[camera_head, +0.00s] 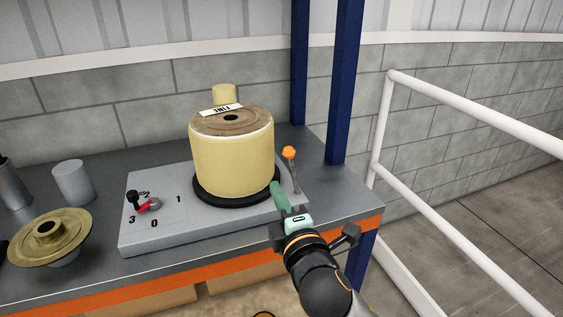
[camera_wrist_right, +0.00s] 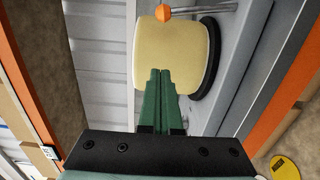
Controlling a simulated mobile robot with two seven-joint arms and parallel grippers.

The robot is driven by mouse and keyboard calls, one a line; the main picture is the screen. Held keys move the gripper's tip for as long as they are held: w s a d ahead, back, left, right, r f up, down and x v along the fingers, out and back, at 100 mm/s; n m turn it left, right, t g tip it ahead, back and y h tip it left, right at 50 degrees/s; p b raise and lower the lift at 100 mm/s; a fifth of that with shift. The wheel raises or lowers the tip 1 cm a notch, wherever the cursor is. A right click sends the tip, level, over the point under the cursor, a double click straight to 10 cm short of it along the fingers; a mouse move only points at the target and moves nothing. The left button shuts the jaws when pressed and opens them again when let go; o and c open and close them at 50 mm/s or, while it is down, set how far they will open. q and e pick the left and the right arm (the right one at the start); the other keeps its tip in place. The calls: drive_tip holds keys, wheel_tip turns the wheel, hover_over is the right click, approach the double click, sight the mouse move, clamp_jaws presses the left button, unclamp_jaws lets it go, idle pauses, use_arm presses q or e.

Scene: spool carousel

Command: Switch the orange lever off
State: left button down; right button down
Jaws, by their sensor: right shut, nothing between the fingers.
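The orange lever knob (camera_head: 289,153) tops a thin grey stem at the right end of the grey machine base (camera_head: 150,238). The stem stands nearly upright, leaning slightly left toward its top. In the right wrist view the orange knob (camera_wrist_right: 163,13) shows at the top edge, beyond the fingertips. My right gripper (camera_head: 276,186) is shut and empty, its green fingers in front of the spool's lower right side, left of and below the knob. The fingers (camera_wrist_right: 161,72) appear apart from the lever. My left gripper is not in view.
A large cream spool (camera_head: 232,155) stands on a black disc on the base. A red and black selector (camera_head: 148,206) sits at the base's left. A brass flanged part (camera_head: 50,238) and grey cylinder (camera_head: 73,183) stand farther left. Blue posts (camera_head: 343,80) and a white railing (camera_head: 460,115) bound the right.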

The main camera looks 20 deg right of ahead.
sight(293, 172)
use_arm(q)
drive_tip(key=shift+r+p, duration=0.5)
use_arm(e)
drive_tip(key=w+d, duration=0.4)
drive_tip(key=w, duration=0.6)
drive_tip(key=shift+w, duration=0.15)
drive_tip(key=shift+w+d, duration=0.1)
